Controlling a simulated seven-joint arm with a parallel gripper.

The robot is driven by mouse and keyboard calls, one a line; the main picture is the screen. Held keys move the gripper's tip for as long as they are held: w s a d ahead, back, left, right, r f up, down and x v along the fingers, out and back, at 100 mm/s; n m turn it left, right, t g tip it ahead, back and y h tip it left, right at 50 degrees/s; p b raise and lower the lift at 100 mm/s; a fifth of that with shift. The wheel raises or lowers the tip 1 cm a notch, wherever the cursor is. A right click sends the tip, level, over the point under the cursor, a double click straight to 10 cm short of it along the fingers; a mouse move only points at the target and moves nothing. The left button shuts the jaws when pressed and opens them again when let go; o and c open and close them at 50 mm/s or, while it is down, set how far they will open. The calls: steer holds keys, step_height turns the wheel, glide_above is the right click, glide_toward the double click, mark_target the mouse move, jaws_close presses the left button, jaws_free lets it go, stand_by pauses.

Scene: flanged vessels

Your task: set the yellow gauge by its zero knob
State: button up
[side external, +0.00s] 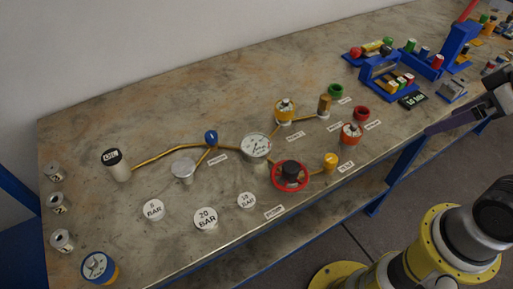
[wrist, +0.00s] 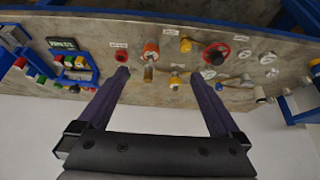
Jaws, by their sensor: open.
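The yellow gauge (side external: 285,106) stands upright on the bench, a short yellow cylinder with a white dial on top. Its needle is too small to read. It also shows in the wrist view (wrist: 177,83). A brass post (side external: 324,105) stands to its right on the same pipe. I cannot tell which part is the zero knob, as the labels are too small to read. My gripper (wrist: 159,75) is open and empty, with its two dark purple fingers spread above the bench. In the side view it is at the right edge, well away from the yellow gauge.
A red gauge (side external: 351,134), a yellow cap (side external: 331,161), a red handwheel (side external: 290,175) and a white-faced gauge (side external: 256,147) stand nearby. Green (side external: 335,90) and red (side external: 362,113) rings lie right of the post. Blue racks (side external: 384,75) stand further right. The bench's back left is clear.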

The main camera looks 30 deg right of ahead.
stand_by(0.4)
steer(key=shift+n, duration=0.4)
steer(key=c, duration=0.6)
steer(key=w+r+n, duration=0.1)
steer(key=w+a+r+n, duration=0.1)
steer(key=r, duration=0.1)
steer(key=shift+w+r+t+y, duration=0.2)
steer(key=shift+w+t+y, duration=0.1)
steer(key=shift+t, duration=0.1)
steer(key=shift+c, duration=0.5)
steer(key=w+a+r+n, duration=0.1)
steer(key=w+r+n, duration=0.15)
steer(key=w, duration=0.35)
steer(key=n+g+y, duration=0.3)
steer(key=n, duration=0.1)
glide_above(286, 100)
steer(key=s+d, duration=0.4)
step_height(286, 100, down, 13)
steer(key=x, duration=1.2)
steer(key=shift+w+f, duration=0.15)
steer(key=shift+f, duration=0.2)
